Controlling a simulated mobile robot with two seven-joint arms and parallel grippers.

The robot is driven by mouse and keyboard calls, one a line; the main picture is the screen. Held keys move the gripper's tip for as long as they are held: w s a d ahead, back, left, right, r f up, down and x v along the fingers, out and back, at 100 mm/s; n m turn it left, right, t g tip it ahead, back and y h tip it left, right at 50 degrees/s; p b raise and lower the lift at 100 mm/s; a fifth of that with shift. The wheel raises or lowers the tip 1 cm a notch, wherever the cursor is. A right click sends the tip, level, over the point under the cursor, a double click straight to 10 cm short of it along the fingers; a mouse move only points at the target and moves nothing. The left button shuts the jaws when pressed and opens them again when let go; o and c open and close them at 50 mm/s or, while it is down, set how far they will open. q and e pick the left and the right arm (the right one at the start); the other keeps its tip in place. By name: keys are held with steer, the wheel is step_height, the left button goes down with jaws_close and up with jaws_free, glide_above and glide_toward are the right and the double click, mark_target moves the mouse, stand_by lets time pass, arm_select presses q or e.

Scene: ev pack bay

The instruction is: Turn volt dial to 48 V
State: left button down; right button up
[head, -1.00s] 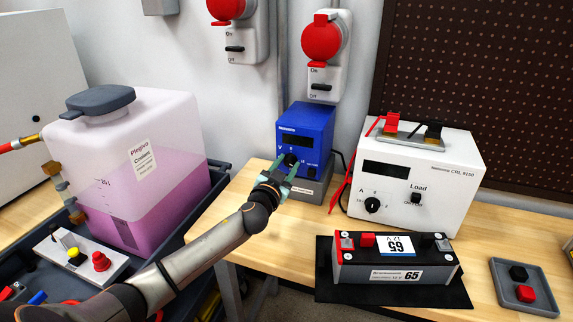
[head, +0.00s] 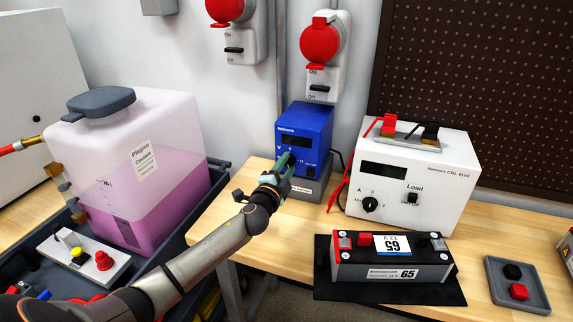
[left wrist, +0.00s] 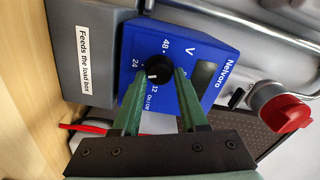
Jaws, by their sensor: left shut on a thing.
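The blue supply box (head: 305,125) marked V stands at the back of the bench. Its black volt dial (left wrist: 158,71) shows in the left wrist view, with 48, 24 and 12 printed around it. My left gripper (left wrist: 157,72) is shut on the dial, with a green finger on either side. In the head view the left gripper (head: 284,170) hides most of the dial. My right gripper is not in view.
A white load box (head: 410,180) stands right of the supply. A battery (head: 392,272) lies on a black mat in front. A grey tray (head: 545,300) sits at the right. A coolant tank (head: 130,160) stands left. Red sockets (head: 322,43) hang on the wall above.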

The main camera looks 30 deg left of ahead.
arm_select(q)
steer(key=shift+m, duration=0.7)
steer(key=shift+c, duration=2.3)
jaws_free()
steer(key=v, duration=1.2)
steer(key=shift+s+d, duration=0.15)
steer(key=shift+s, duration=0.1)
